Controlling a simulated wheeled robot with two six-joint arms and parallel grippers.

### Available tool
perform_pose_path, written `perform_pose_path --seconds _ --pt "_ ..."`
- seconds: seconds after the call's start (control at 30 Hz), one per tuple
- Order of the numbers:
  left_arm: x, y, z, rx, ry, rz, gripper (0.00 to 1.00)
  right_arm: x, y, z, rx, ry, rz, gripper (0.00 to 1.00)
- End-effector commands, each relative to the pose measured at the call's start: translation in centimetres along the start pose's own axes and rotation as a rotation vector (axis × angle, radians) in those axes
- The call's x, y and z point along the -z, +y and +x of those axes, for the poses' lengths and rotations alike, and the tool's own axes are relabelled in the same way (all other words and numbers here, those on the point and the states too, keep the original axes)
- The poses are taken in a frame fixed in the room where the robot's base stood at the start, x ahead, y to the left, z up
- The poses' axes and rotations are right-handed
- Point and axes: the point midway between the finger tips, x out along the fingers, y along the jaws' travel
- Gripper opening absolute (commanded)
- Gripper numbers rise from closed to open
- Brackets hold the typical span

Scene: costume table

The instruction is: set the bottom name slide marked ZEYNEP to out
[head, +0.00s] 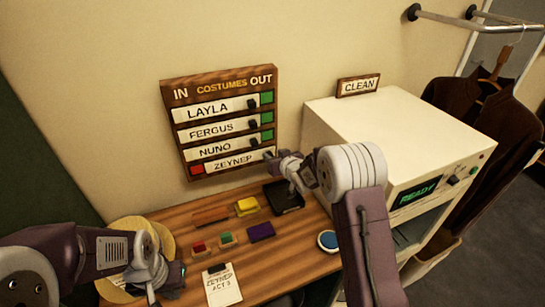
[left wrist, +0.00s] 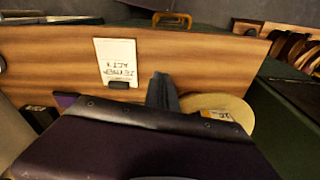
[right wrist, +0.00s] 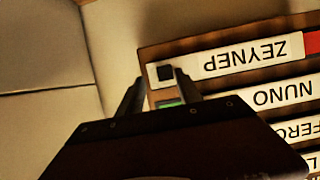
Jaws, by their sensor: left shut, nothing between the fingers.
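The wooden IN/OUT board (head: 222,75) hangs on the wall. Its bottom slide, marked ZEYNEP (head: 233,161), sits toward the OUT side, with red showing at its left end. In the right wrist view the ZEYNEP slide (right wrist: 245,57) appears upside down, its black knob (right wrist: 165,72) at the OUT end. My right gripper (right wrist: 160,78) is open, its fingertips on either side of the knob in the picture; I cannot tell whether they touch it. My left gripper (head: 152,296) is shut and empty, low over the table's left part.
The slides LAYLA (head: 208,112), FERGUS (head: 211,131) and NUNO (head: 214,150) sit toward IN, with green at right. A white cabinet (head: 390,130) stands close right of my right arm. The wooden table (head: 185,238) holds small coloured blocks, a black tray and a ZEYNEP card (head: 222,287).

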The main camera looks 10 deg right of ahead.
Motion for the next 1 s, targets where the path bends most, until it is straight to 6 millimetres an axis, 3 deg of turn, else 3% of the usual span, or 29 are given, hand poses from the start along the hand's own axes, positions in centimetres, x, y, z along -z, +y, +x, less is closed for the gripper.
perform_pose_path --seconds 0.43,0.8,1.0 --pt "0.0 0.0 0.3 0.000 0.000 0.000 0.00 -0.2 -0.2 -0.7 0.003 -0.003 -0.002 0.42" --pt "-0.2 0.0 1.6 0.000 0.000 0.000 0.00 -0.2 -0.2 -7.5 0.001 -0.002 -0.002 0.42" --pt "-0.2 0.0 1.7 0.000 0.000 0.000 0.00 -0.1 -0.2 -9.0 0.001 -0.003 -0.002 0.42"
